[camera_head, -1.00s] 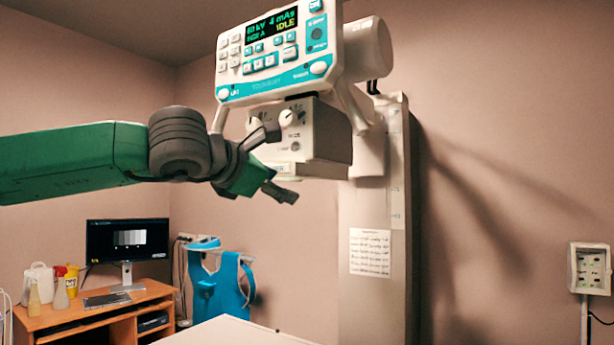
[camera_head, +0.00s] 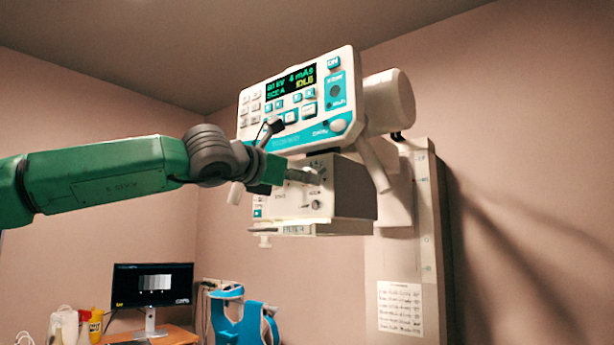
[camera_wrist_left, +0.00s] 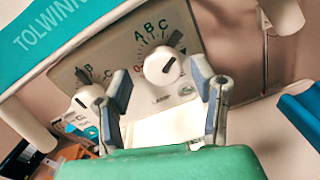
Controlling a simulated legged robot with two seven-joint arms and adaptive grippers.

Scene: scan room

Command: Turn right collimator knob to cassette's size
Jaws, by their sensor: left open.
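The collimator (camera_head: 345,203) is a pale box under the console. Its right knob (camera_wrist_left: 160,68) is white and round with a dark pointer mark, below a dial lettered A, B, C. In the head view my gripper mostly hides this knob. The left knob (camera_wrist_left: 84,100) is partly behind a finger in the left wrist view. My left gripper (camera_head: 297,150) is open in front of the collimator face; in the left wrist view its fingers (camera_wrist_left: 161,90) stand apart, with the right knob beyond and between them, not gripped. No cassette is recognisable. My right gripper is not in view.
The teal and white console (camera_head: 300,100) hangs directly above the collimator, close to my gripper. A pale column (camera_head: 405,240) stands behind at right. A monitor (camera_head: 152,285) on a desk and a blue apron (camera_head: 238,320) are lower left.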

